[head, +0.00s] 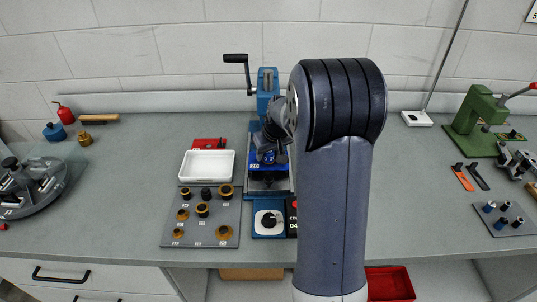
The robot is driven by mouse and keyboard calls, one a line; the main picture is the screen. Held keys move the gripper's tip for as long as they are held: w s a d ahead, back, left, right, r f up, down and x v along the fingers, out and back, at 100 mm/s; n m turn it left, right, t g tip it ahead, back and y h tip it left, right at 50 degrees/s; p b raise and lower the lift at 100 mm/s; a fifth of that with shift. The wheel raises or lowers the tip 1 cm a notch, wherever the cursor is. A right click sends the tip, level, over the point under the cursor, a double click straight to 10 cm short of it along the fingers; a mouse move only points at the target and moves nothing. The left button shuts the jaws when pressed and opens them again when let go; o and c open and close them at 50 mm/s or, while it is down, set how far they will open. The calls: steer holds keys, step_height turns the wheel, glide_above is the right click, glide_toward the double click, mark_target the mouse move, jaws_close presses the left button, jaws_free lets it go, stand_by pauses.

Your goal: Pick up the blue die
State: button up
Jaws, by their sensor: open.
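A blue block with a white marking (254,166), which looks like the blue die, sits low in the blue hand press (266,85) at the middle of the bench. My arm and dark wrist hide part of the press and the block's right side. My gripper (270,152) points down at the block, right over or in front of it. Its fingers are small and dark, and I cannot tell whether they touch the block. The gripper is open.
A white tray (207,163) and a grey plate of brown and black rings (211,236) lie left of the press. At right are a green press (474,120) and a grey plate (511,233) with small blue and black cylinders.

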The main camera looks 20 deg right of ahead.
steer(key=shift+c, duration=0.4)
steer(key=c, duration=0.8)
